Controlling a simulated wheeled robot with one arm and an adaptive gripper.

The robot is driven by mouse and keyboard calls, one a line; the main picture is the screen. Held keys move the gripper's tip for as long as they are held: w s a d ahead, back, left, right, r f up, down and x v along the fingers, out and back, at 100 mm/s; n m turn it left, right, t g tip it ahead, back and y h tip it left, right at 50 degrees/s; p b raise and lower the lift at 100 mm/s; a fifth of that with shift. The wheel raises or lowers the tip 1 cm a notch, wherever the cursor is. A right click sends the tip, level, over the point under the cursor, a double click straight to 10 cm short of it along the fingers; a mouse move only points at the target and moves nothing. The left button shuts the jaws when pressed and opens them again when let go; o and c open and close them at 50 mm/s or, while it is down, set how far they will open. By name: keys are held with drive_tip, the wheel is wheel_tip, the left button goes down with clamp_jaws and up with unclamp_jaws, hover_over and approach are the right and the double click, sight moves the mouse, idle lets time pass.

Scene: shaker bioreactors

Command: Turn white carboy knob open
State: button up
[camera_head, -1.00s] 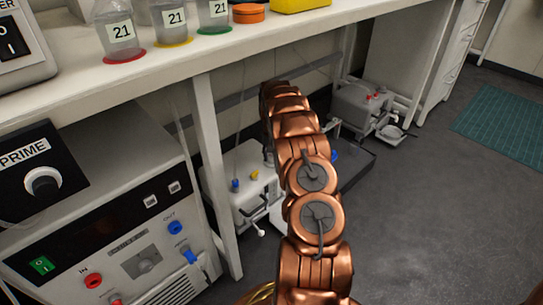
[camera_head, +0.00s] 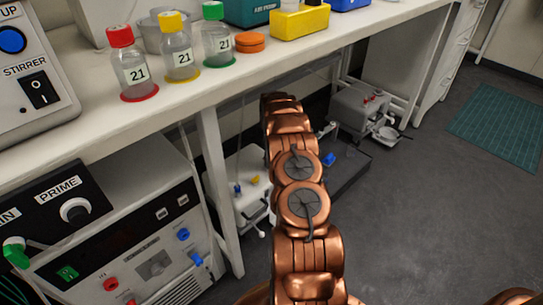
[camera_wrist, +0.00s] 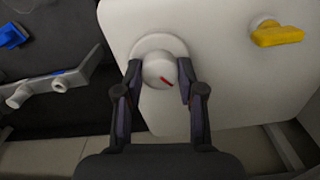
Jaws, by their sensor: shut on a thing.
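In the head view the white carboy (camera_head: 246,180) stands under the bench, partly behind my copper arm. The knob and my gripper are hidden there.
A yellow handle (camera_wrist: 277,34) sticks out at the upper right of the carboy. A grey bracket with spouts (camera_wrist: 50,88) is at the left. The bench (camera_head: 170,105) overhangs the carboy, and its leg (camera_head: 218,180) stands close by. Open floor (camera_head: 420,220) lies to the right.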

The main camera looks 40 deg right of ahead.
drive_tip(key=n+p, duration=0.3)
drive_tip(key=n, duration=0.2)
drive_tip(key=shift+r+n, duration=0.15)
drive_tip(key=shift+n, duration=0.15)
drive_tip(key=n+p, duration=0.2)
drive_tip(key=n, duration=0.2)
drive_tip(key=shift+n+p, duration=0.3)
drive_tip(key=shift+n, duration=0.4)
drive_tip(key=o, duration=1.1)
drive_tip(key=shift+o, duration=0.2)
drive_tip(key=shift+r, duration=3.65)
